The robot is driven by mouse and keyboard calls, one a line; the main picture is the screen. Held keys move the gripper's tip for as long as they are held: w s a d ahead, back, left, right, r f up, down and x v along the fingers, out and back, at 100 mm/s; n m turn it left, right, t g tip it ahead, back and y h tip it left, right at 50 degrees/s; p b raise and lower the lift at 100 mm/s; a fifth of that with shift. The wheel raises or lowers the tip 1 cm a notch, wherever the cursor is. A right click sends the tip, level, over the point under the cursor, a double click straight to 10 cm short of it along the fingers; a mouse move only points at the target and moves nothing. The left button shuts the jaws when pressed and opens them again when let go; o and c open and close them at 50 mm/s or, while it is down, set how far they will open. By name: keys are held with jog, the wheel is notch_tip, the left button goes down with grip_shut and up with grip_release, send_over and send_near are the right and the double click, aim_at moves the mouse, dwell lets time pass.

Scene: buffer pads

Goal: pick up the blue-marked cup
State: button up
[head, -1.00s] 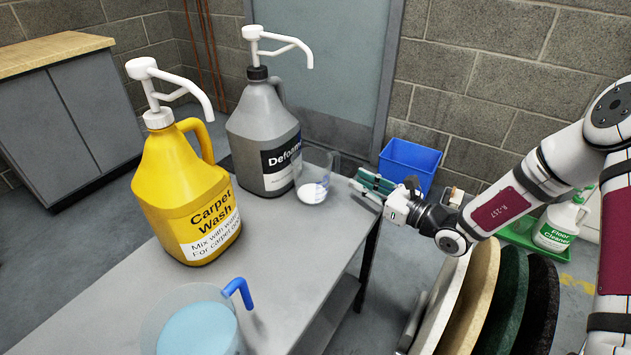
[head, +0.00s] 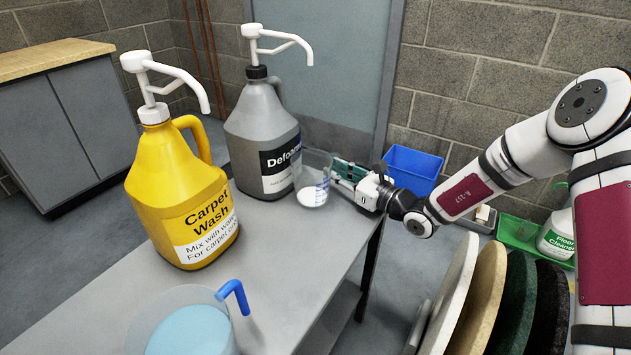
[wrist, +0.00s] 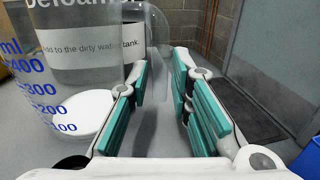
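The blue-marked cup (head: 313,190) is a clear measuring cup with blue scale marks and white contents at its bottom. It stands upright on the grey table, close to the grey Defoamer jug. In the wrist view the cup (wrist: 48,85) fills the left side, and its clear handle (wrist: 184,50) shows ahead between the fingers' directions. My gripper (head: 338,172) is at the right side of the cup, at the handle side. Its teal fingers (wrist: 165,80) are apart with a gap between them. I cannot tell whether a finger touches the handle.
The Defoamer jug (head: 262,135) stands just behind and left of the cup. A yellow Carpet Wash jug (head: 180,190) and a blue-handled jug (head: 195,325) stand on the table (head: 285,260). A blue bin (head: 412,168) and round pads (head: 485,285) are on the right.

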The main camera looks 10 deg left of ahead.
aim_at(338, 159)
grip_shut()
jog(key=shift+r, duration=0.1)
jog(key=shift+r+p, duration=1.05)
jog(key=shift+r, duration=0.8)
jog(key=s+d+p, duration=0.1)
jog(key=s, duration=0.4)
jog(key=s+d+p, duration=0.1)
jog(key=s, duration=0.4)
jog(key=s+d+r+p, duration=0.1)
jog(key=s+p, duration=0.1)
jog(key=s, duration=0.3)
jog(key=shift+s+d+r, duration=0.1)
jog(key=shift+s+d, duration=0.05)
jog(key=shift+s, duration=0.2)
jog(key=shift+c, duration=1)
grip_release()
grip_shut()
